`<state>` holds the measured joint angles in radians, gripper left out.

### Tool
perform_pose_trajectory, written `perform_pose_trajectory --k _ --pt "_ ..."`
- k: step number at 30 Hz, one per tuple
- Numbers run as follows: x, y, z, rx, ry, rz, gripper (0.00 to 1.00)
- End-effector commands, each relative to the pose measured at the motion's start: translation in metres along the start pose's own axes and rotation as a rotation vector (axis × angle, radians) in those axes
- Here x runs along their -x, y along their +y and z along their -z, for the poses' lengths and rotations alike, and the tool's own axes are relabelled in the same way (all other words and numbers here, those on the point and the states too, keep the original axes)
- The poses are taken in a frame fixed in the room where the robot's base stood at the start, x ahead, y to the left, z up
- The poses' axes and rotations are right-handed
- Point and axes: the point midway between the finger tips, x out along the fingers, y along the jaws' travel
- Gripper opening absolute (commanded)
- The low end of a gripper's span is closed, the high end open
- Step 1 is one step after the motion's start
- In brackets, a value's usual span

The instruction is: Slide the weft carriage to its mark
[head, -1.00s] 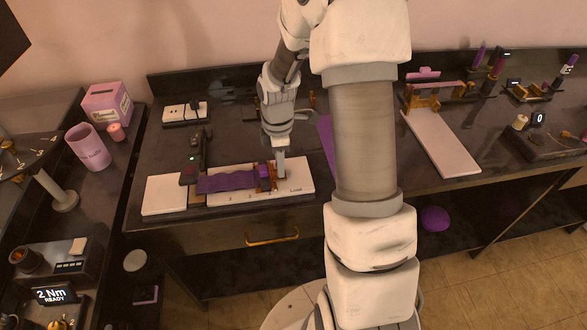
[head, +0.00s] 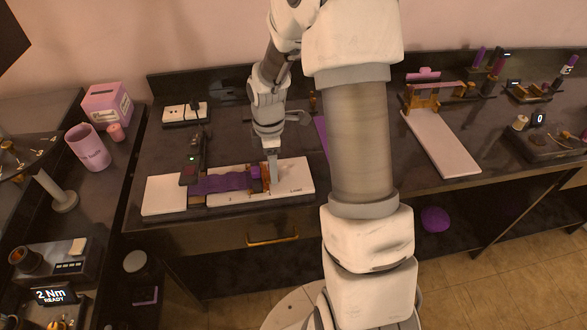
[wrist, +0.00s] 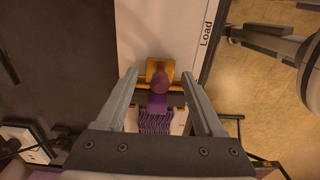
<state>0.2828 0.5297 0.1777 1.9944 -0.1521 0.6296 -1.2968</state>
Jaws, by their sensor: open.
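The weft carriage is a brass block (wrist: 152,70) with a rounded purple knob (wrist: 161,83). It sits on a white board (head: 295,175) marked with numerals and "Load". A purple woven strip (head: 220,183) runs left from it, and its ribbed end (wrist: 156,123) shows in the wrist view. My gripper (wrist: 160,78) is open, with one finger on each side of the knob and a visible gap to each. In the head view my gripper (head: 272,180) covers part of the carriage, and I cannot tell its exact height.
A power strip (head: 185,113) lies behind. A pale long board (head: 440,145) is further right. The board's "Load" end is clear.

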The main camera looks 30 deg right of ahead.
Motion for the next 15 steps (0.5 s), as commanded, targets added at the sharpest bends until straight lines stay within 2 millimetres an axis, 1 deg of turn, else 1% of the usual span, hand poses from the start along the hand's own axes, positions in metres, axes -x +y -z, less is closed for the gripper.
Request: perform_pose_trajectory --k 4,7,15 --pt "0.0 0.0 0.0 0.0 0.0 0.0 0.7" --pt "0.004 0.0 0.0 0.0 0.0 0.0 0.7" --pt "0.031 0.0 0.0 0.0 0.0 -0.001 0.7"
